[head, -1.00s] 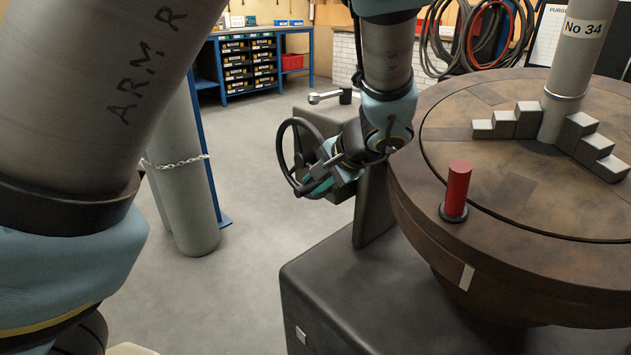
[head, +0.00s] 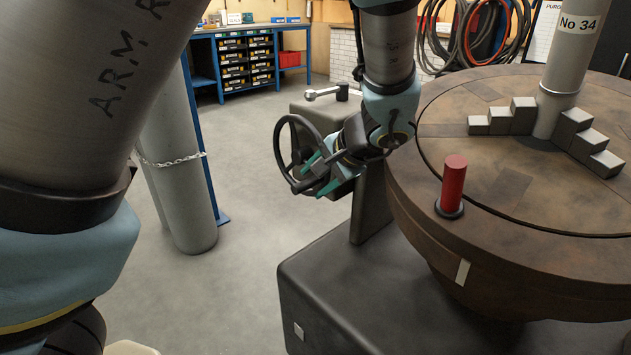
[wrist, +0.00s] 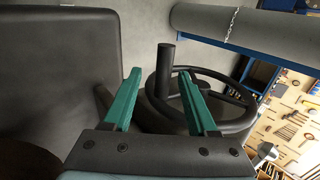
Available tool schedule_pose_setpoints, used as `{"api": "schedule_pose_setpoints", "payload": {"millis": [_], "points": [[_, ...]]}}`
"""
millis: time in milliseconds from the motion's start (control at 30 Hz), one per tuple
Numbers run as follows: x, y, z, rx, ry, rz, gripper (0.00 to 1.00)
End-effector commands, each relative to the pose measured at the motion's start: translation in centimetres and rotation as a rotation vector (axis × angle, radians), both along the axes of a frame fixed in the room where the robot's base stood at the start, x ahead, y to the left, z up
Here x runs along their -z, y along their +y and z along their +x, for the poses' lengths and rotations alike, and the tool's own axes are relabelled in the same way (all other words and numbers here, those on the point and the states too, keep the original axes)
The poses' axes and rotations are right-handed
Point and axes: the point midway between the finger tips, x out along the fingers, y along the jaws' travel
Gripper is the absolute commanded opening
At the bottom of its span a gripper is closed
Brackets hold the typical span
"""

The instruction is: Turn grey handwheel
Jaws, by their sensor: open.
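The handwheel (head: 281,141) is dark grey to black, with a round rim and spokes. It stands upright on the side of the dark machine body, left of my arm in the head view. My gripper (head: 318,174) is open in front of the wheel's lower right part. In the wrist view the wheel's rim (wrist: 243,98) lies beyond the green fingers. An upright dark handle (wrist: 165,70) on the wheel shows between the fingers of my gripper (wrist: 159,73), apart from both in the picture. Whether it lies within their reach I cannot tell.
A large brown round table (head: 410,205) with a red peg (head: 455,182) and grey stepped blocks stands at right. The floor between is clear.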

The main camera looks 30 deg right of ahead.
Motion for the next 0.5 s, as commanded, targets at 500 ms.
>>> {"api": "schedule_pose_setpoints", "payload": {"millis": [500], "points": [[-6.7,-1.2,-6.0,0.005,0.002,-0.003,0.58]]}}
